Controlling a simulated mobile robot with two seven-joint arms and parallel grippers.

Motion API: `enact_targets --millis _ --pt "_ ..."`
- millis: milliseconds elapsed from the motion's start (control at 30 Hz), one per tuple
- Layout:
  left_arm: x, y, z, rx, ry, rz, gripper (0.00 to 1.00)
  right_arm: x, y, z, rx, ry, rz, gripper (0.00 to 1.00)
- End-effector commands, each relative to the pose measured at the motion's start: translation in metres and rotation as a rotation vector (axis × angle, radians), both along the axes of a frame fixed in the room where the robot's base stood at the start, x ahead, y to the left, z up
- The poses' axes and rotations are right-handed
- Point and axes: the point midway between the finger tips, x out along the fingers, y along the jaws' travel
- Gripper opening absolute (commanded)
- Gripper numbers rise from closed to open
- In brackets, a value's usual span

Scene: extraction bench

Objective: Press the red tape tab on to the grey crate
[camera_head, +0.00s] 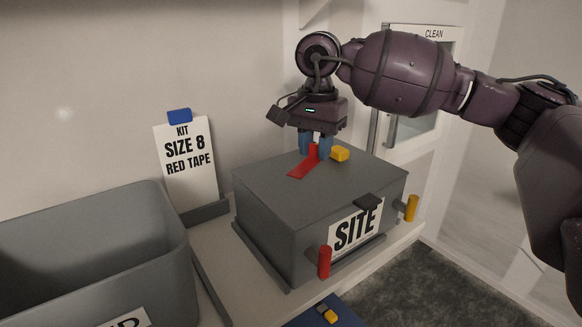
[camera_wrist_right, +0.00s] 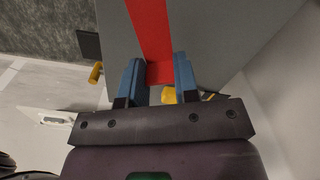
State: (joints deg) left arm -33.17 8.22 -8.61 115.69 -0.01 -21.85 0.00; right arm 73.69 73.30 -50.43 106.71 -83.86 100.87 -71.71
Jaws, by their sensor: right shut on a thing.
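The grey crate (camera_head: 275,196) stands on the bench with a SITE label on its front. The red tape tab (camera_head: 301,168) lies along the top of the crate, its far end between my right gripper's fingers. My right gripper (camera_head: 316,150) points down at the crate top, its blue fingers shut on the tape's end. In the right wrist view the red tape (camera_wrist_right: 150,30) runs from between the fingers (camera_wrist_right: 159,82) across the grey crate top (camera_wrist_right: 215,30). I cannot tell whether the whole tape touches the lid. My left gripper is not in view.
Red (camera_head: 324,262) and yellow (camera_head: 411,208) handles stick out from the crate. A large grey bin (camera_head: 150,205) and a sign reading KIT SIZE 8 RED TAPE (camera_head: 188,185) stand at left.

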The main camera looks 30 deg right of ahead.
Motion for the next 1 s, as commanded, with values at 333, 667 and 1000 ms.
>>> enact_targets --millis 333,667,1000 --pt "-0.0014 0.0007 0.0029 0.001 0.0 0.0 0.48 -0.0101 -0.0079 0.0089 0.0 0.0 -0.364 0.08" --pt "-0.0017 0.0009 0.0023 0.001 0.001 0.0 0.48 -0.0103 -0.008 0.0087 0.0 0.0 -0.424 0.08" --pt "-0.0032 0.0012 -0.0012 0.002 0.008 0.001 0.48 -0.0103 -0.0081 0.0063 -0.001 0.001 -0.423 0.08"
